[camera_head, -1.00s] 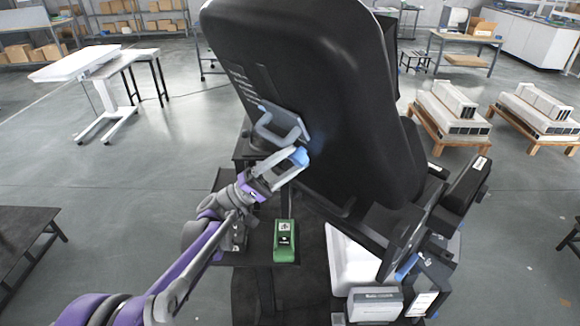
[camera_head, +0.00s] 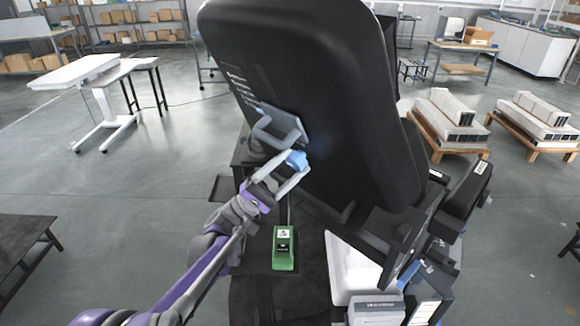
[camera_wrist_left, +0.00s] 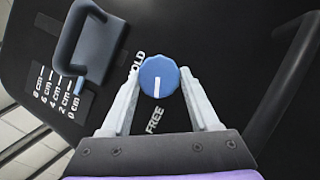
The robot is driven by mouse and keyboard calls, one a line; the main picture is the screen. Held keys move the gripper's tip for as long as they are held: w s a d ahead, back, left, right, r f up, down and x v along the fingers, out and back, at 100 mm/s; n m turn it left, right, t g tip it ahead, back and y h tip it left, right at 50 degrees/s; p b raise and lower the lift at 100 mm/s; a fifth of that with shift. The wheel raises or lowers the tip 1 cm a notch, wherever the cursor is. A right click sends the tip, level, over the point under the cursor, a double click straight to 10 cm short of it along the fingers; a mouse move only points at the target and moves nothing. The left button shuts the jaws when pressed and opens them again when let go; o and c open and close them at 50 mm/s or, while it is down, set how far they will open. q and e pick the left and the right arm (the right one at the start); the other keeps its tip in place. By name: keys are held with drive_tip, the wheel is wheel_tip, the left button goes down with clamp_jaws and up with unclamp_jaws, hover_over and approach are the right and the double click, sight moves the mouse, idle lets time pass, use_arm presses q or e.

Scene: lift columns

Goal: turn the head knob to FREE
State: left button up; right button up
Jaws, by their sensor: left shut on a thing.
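The head knob is a round blue knob (camera_wrist_left: 158,76) with a white pointer line, on the black back of a large padded chair (camera_head: 310,75). In the left wrist view the pointer points down toward the word FREE (camera_wrist_left: 154,120); the partly covered HOLD label (camera_wrist_left: 137,63) is at its upper left. My left gripper (camera_wrist_left: 161,80) is shut on the knob, one finger on each side. In the head view the blue knob (camera_head: 297,159) shows between the pale fingertips (camera_head: 292,167). My right gripper is not in view.
A grey handle (camera_wrist_left: 90,45) with a centimetre scale sits close beside the knob. A green device (camera_head: 283,248) lies on a dark surface below the gripper. White and black equipment (camera_head: 375,305) stands at the lower right. Open floor lies to the left.

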use_arm(q)
drive_tip(key=o, duration=1.4)
drive_tip(key=shift+c, duration=0.2)
drive_tip(key=b+v, duration=0.1)
drive_tip(key=v, duration=0.9)
drive_tip(key=shift+a+f+b, duration=0.25)
drive_tip(key=shift+b, duration=0.05)
drive_tip(key=shift+s, duration=0.1)
